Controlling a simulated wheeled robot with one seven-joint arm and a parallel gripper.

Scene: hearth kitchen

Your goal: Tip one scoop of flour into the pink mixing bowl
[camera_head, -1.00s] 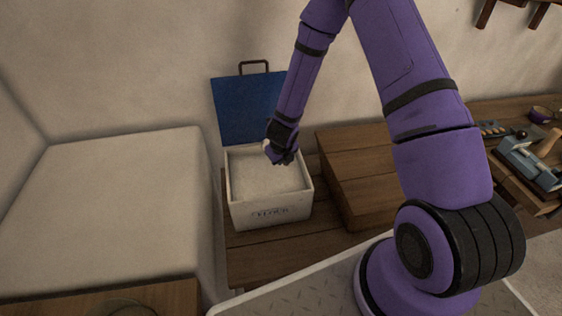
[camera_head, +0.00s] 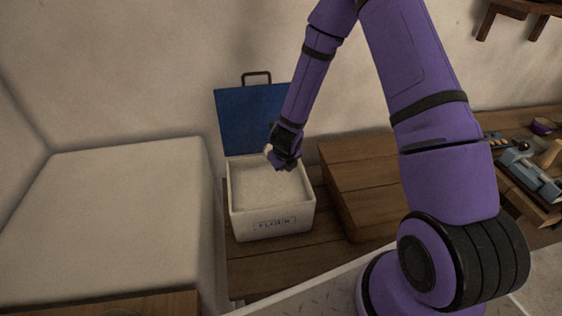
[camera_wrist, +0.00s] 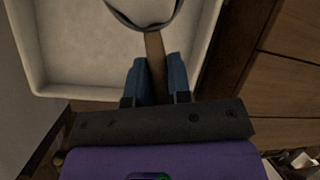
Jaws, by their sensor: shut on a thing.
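A white flour bin (camera_head: 271,225) with a label on its front stands on the wooden bench, its blue lid (camera_head: 250,120) tipped open behind it. Pale flour (camera_head: 265,186) lies inside. My gripper (camera_head: 284,163) is over the bin's back right part. In the wrist view my gripper (camera_wrist: 157,75) is shut on the wooden handle of a scoop (camera_wrist: 154,50). The scoop's dark, curved rim shows at the top of that view, above the flour in the bin (camera_wrist: 85,60). Whether the scoop holds flour cannot be told. I cannot see the pink mixing bowl.
A wooden box or raised block (camera_head: 358,185) stands right of the bin. A pale block (camera_head: 105,215) is close on the left. The wall is behind.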

